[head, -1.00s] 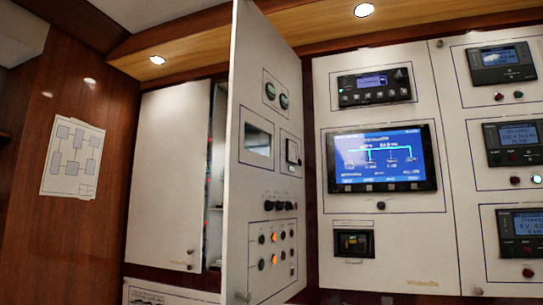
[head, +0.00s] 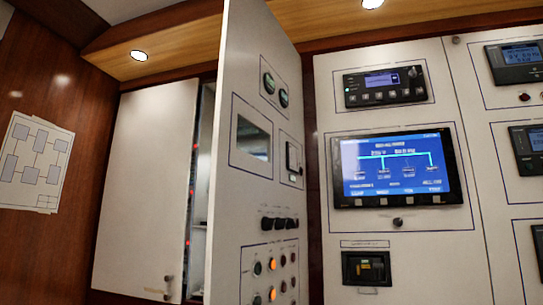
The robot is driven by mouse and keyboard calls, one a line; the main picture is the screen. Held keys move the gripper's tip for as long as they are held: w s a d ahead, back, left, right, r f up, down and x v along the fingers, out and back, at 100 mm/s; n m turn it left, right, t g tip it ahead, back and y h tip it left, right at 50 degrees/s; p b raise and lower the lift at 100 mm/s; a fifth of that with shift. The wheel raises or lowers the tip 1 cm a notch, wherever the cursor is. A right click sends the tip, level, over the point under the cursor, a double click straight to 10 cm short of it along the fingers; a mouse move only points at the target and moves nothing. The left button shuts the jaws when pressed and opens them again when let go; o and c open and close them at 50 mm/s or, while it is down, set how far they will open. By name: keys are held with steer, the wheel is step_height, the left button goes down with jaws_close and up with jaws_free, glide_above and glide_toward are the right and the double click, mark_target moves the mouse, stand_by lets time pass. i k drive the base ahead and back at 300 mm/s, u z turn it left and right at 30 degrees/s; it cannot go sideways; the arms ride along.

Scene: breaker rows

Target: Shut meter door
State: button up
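The meter door (head: 228,190) is a tall white panel with round meters, a square window, a row of black knobs and lit indicator buttons. It stands swung open, jutting toward me in the middle of the head view. Its top and bottom run out of view. Behind it on the left is another white door (head: 147,185), standing a little open, with a dark gap along its right edge showing red lights and wiring inside. My gripper is not in view.
To the right is a fixed white panel with a blue display screen (head: 397,168), a radio-like unit (head: 384,86) and a black switch (head: 366,268). More meters (head: 514,62) sit at the far right. A wooden wall with a diagram sheet (head: 34,163) is at the left.

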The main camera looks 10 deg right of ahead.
mark_target(260, 76)
steer(key=z, duration=0.15)
steer(key=k, duration=1.25)
steer(key=u, duration=0.35)
